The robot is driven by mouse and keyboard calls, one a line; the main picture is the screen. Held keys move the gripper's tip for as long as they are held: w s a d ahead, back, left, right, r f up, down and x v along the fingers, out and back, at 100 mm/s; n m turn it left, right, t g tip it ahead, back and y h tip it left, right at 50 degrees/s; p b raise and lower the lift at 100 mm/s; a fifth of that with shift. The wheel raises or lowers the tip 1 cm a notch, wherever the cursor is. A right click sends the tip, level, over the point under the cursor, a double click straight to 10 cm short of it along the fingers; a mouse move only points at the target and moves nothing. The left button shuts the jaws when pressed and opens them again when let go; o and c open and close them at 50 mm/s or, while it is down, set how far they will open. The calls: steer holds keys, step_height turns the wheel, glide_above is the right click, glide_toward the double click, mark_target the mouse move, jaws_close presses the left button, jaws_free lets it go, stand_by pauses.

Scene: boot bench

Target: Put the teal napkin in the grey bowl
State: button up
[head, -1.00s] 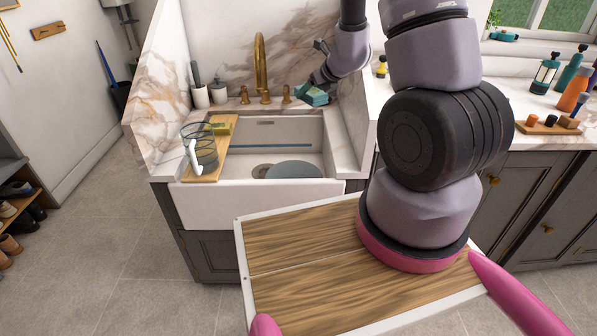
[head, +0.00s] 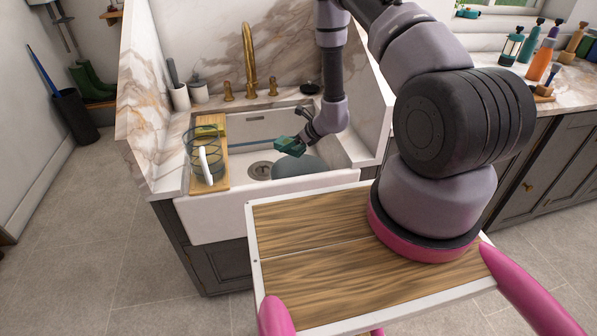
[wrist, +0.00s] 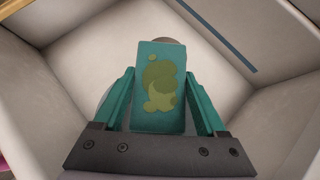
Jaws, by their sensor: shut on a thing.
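The teal napkin (wrist: 160,88), a folded rectangle with an olive-green blotch pattern, is between the teal fingers of my gripper (wrist: 160,108). My gripper (head: 290,145) is shut on it and holds it above the sink basin. In the head view the napkin is small and hard to tell from the fingers. The grey bowl (head: 302,168) is on the sink floor, right of the drain, just below and slightly right of my gripper. My wrist partly covers its far side. In the wrist view the napkin and gripper hide most of it.
The white sink (head: 235,218) has raised walls around my gripper. A wooden board (head: 212,180) across its left side bears a wire basket (head: 200,150) and a yellow-green sponge (head: 207,130). The brass tap (head: 247,60) rises behind. A dark round thing (head: 310,87) is at the back right.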

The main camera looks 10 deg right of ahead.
step_height(320, 180, down, 10)
stand_by(0.5)
steer(key=shift+a+f, duration=0.1)
steer(key=shift+f, duration=0.2)
steer(key=o, duration=1.4)
